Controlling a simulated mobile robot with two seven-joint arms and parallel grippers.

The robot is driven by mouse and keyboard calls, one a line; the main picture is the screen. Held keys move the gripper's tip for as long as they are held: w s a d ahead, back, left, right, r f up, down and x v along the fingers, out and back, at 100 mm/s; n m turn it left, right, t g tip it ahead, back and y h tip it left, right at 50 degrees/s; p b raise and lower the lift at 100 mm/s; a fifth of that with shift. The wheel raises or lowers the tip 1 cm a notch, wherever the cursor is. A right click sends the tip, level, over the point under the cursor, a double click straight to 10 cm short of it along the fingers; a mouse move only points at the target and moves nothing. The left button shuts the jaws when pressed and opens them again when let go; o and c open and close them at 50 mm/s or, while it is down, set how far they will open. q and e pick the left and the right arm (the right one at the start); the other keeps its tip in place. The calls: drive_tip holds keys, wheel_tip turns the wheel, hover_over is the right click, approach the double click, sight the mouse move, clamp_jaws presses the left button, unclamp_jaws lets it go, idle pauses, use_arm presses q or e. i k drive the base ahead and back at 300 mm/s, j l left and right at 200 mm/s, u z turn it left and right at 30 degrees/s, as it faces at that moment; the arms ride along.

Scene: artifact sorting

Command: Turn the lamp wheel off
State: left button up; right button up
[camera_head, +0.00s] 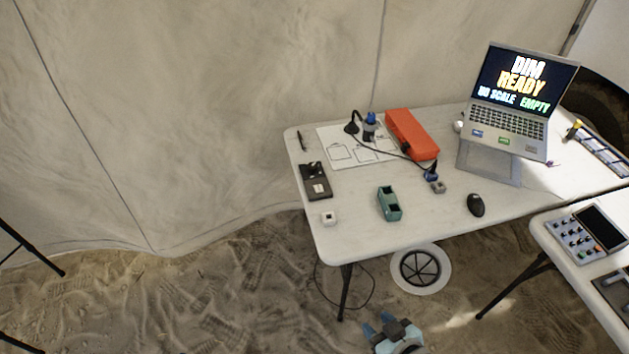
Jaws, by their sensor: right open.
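A black, spoked, wheel-like disc (441,268) in a white ring (396,270) shows below the front edge of the white table; I cannot tell whether it is the lamp wheel. My left gripper is out of view.
The white table (350,235) holds a red case (411,134), a laptop (511,95) on a stand, a teal holder (389,203), a black mouse (475,205), and a dark scale-like device (315,181). A second table at right holds a control panel (587,234). Sandy floor is open at left.

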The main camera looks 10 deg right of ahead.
sight(312, 168)
drive_tip(key=i+j+z, duration=0.1)
drive_tip(key=i+j, duration=1)
drive_tip(key=i, duration=0.15)
